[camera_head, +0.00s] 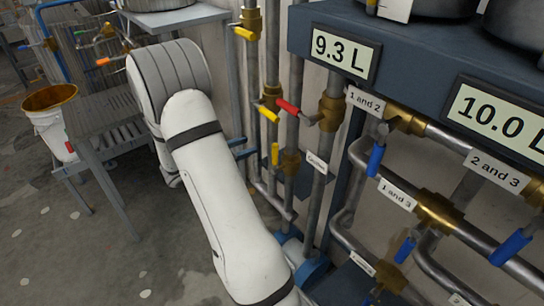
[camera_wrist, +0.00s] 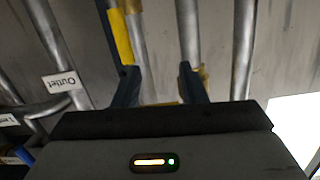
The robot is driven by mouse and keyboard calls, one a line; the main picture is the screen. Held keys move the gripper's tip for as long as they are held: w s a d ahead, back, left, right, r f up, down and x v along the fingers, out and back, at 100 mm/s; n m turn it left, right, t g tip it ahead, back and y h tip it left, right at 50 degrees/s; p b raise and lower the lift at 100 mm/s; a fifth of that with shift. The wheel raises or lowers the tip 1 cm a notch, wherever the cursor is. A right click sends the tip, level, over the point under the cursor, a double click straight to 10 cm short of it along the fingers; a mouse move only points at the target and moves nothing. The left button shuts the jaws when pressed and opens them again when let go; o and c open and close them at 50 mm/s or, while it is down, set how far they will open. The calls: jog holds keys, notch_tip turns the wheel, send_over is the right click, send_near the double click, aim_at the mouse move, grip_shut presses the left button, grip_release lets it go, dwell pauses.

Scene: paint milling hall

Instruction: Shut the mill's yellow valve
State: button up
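Several yellow valve handles show in the head view: an upper one (camera_head: 245,34), a middle one (camera_head: 268,114) on a brass body, and a lower one (camera_head: 275,154) hanging upright beside a brass valve body (camera_head: 290,163). I cannot tell which belongs to the mill. My gripper (camera_head: 241,148) shows only its dark blue fingers, left of the lower handle and apart from it; my arm hides the rest. In the wrist view, my gripper (camera_wrist: 159,84) is open, with nothing clearly held. A yellow handle (camera_wrist: 121,37) lies beyond its left finger.
A red handle (camera_head: 288,107) is close to the middle yellow one. An outlet label (camera_head: 317,162) hangs on the pipes. Blue-handled valves (camera_head: 376,160) and the scale displays (camera_head: 341,53) are at right. A bucket (camera_head: 50,115) and metal bench (camera_head: 105,135) stand left; floor there is open.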

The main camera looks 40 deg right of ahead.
aim_at(275, 149)
jog(key=s+d+g, duration=0.1)
jog(key=s+d, duration=0.1)
jog(key=s+d+f+g, duration=0.1)
jog(key=d, duration=0.2)
jog(key=s+d+m+g, duration=0.1)
jog(key=s+d, duration=0.1)
jog(key=shift+s+d+f+h, duration=0.25)
jog(key=shift+s+f+h, duration=0.1)
jog(key=shift+h, duration=0.05)
jog(key=shift+c, duration=0.6)
grip_shut()
